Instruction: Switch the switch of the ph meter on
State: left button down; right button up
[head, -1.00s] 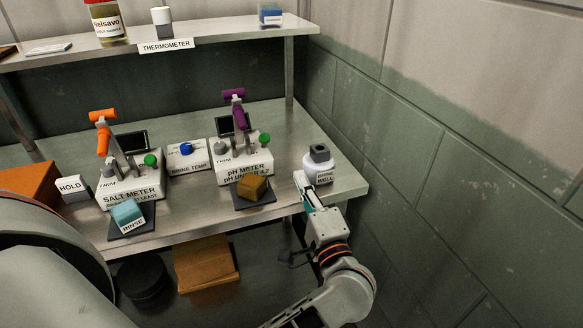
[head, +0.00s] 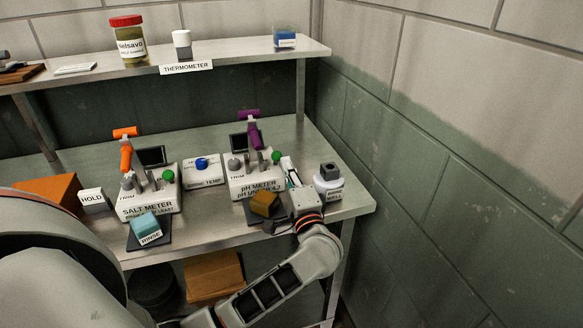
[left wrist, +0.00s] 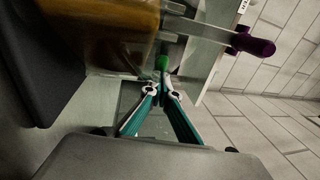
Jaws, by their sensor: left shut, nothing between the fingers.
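The pH meter (head: 252,187) is a white labelled box on the bench with a small dark screen, a purple-ended lever (head: 250,130), grey posts and a green knob (head: 276,156) at its right. I cannot tell which part is its switch. My left gripper (head: 287,162) is shut and empty, just right of the meter near the green knob. In the left wrist view the shut teal and white fingertips (left wrist: 162,80) point toward the green knob (left wrist: 162,62); contact is unclear. The purple-ended lever (left wrist: 255,46) shows at upper right there. My right gripper is not in view.
An amber cube (head: 264,203) on a dark pad is in front of the meter, close to my left gripper. The salt meter (head: 150,203) stands left. A shelf (head: 235,55) runs above; a wall closes the right side.

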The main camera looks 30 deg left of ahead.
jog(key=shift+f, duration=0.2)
pick_arm(q)
jog(key=shift+f+b, duration=0.1)
jog(key=shift+b, duration=0.65)
jog(key=shift+w, duration=0.1)
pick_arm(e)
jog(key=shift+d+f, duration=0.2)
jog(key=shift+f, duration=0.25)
pick_arm(q)
jog(key=shift+a+r+g+h+b, duration=0.1)
jog(key=shift+r+g+h+b, duration=0.2)
jog(key=shift+b, duration=0.55)
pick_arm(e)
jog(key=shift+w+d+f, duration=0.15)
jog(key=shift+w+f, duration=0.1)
